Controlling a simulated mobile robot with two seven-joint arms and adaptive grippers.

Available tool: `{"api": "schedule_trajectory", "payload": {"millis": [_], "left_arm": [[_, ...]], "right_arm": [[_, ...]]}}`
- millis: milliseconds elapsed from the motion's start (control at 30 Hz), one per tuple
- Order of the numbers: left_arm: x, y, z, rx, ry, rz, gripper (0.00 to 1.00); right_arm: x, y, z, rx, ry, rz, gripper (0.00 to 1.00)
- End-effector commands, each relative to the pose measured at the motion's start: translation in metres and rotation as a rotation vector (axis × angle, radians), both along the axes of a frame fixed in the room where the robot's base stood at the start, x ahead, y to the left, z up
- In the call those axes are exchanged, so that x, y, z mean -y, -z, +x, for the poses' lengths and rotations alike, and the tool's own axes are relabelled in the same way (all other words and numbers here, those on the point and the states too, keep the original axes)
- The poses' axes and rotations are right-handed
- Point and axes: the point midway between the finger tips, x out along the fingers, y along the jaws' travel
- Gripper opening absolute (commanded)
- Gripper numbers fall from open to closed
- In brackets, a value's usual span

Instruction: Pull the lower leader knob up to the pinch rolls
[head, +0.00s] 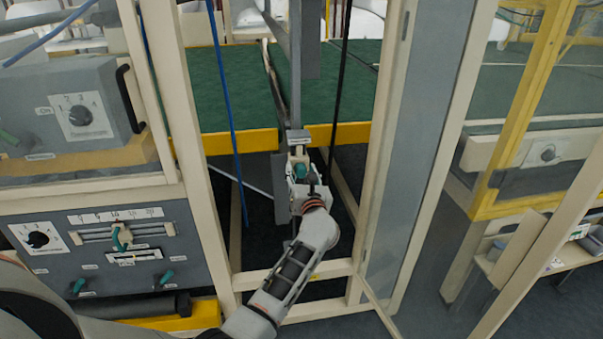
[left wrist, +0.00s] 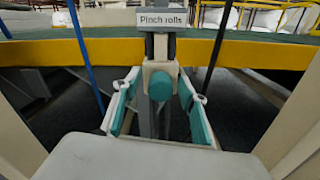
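The teal round leader knob (left wrist: 160,87) sits on a pale block on a grey upright, just below the "Pinch rolls" label (left wrist: 161,18) in the left wrist view. The knob also shows in the head view (head: 301,170), partly covered by my gripper. My left gripper (left wrist: 159,96) is open, with one teal-padded finger on each side of the knob. Gaps show between the pads and the knob. In the head view my left gripper (head: 304,172) reaches up between the cream posts. My right gripper is in neither view.
A yellow beam (head: 350,134) edges the green bed (head: 235,85) behind the upright. A blue cable (head: 229,110) and a dark cable (head: 341,75) hang on either side. Cream frame posts (head: 180,110) flank the opening. A control panel (head: 100,245) stands at the left.

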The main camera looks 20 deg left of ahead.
Motion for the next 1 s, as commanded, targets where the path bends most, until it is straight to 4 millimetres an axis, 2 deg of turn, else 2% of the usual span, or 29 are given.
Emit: {"api": "schedule_trajectory", "payload": {"millis": [267,700,1000], "left_arm": [[0.004,0.003,-0.005,-0.003,0.001,-0.003,0.42],[0.038,0.002,-0.056,-0.001,0.001,-0.002,0.42],[0.042,0.001,-0.063,-0.002,0.000,-0.001,0.42]], "right_arm": [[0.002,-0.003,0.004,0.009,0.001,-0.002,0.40],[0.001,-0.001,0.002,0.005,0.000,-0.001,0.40],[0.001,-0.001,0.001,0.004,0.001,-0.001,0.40]]}}
